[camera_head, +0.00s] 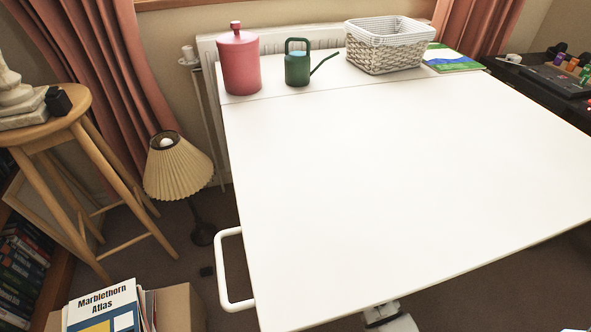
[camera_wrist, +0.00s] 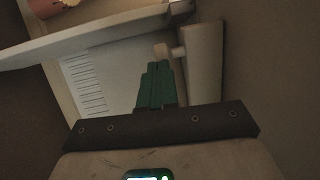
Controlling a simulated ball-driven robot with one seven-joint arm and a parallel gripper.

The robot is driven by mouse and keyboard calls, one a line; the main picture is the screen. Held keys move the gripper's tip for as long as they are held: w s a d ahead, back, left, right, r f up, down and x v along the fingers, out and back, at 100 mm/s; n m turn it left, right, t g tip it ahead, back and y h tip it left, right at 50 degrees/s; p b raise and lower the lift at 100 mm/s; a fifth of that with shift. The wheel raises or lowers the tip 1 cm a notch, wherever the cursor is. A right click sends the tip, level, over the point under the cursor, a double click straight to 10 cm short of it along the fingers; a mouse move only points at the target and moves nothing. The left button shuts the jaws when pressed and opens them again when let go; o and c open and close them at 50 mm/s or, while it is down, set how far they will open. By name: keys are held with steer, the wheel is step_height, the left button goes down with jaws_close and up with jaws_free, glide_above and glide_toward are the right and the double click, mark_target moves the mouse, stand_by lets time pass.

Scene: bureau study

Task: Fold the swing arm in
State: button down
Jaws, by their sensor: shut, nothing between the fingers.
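The white table leaf (camera_head: 410,180) lies level in the head view, with a seam near its back edge. In the wrist view, a white slab edge (camera_wrist: 90,42) crosses the upper left. A pale upright bar (camera_wrist: 204,65) with a rounded peg on its left side stands at right; it may be the swing arm. My gripper (camera_wrist: 157,66) has green fingers, shut and empty, pointing up the picture just left of and below the peg. I cannot tell whether they touch it. In the head view my gripper is hidden; part of my arm (camera_head: 388,317) shows below the front edge.
A white loop handle (camera_head: 225,268) sticks out from the table's left side. A pink canister (camera_head: 239,62), green watering can (camera_head: 298,68), white basket (camera_head: 385,52) and book (camera_head: 452,58) stand at the back. A lamp (camera_head: 178,168) and wooden stool (camera_head: 75,125) stand left.

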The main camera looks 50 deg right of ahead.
steer(key=shift+x, duration=0.85)
